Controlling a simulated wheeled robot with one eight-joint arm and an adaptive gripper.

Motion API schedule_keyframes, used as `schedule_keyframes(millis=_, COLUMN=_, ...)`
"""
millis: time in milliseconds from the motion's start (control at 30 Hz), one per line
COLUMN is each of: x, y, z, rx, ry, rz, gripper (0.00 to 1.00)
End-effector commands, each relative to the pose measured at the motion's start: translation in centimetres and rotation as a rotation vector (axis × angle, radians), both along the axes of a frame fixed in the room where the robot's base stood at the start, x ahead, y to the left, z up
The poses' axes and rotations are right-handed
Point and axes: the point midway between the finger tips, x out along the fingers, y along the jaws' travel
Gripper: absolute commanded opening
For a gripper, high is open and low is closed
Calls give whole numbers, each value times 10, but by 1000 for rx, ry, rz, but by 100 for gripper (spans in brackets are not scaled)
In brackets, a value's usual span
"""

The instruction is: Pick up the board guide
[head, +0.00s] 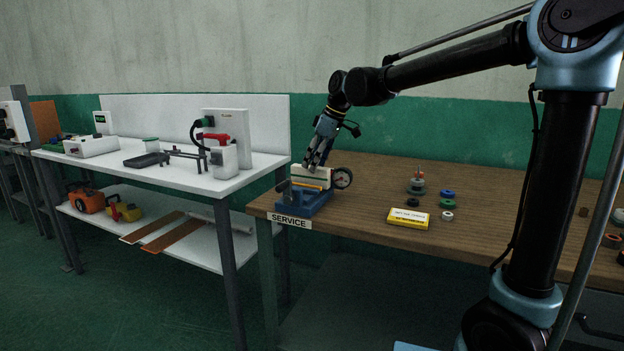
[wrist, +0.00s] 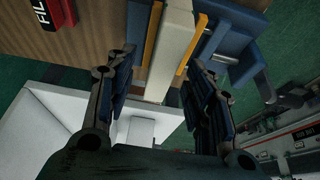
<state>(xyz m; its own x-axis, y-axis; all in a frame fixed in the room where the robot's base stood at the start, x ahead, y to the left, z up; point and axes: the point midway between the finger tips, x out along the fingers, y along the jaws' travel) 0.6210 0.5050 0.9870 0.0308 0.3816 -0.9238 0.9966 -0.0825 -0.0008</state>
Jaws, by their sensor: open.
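The board guide appears to be the cream bar (head: 310,179) held upright in a small blue vise (head: 297,208) at the left end of the wooden bench. My gripper (head: 316,167) is over the bar from above, fingers pointing down. In the wrist view the cream bar (wrist: 170,50) lies between my two open fingers (wrist: 160,77), with a gap on each side. Yellow strips flank the bar between the blue vise jaws (wrist: 228,35). The bar's lower part is hidden in the vise.
A round dial (head: 343,178) stands right behind the vise. A yellow box (head: 408,218) and several colored rings (head: 447,203) lie farther right on the wooden bench (head: 500,205). A white bench (head: 210,180) with equipment stands to the left.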

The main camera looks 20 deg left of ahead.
Motion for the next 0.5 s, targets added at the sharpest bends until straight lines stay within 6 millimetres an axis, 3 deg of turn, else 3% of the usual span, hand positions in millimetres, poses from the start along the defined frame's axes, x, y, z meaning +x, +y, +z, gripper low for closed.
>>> schedule_keyframes(millis=200, x=-1, y=14, z=-26, rx=0, ry=0, rz=0, gripper=48)
schedule_keyframes(millis=500, x=-1, y=17, z=-35, rx=0, ry=0, rz=0, gripper=48)
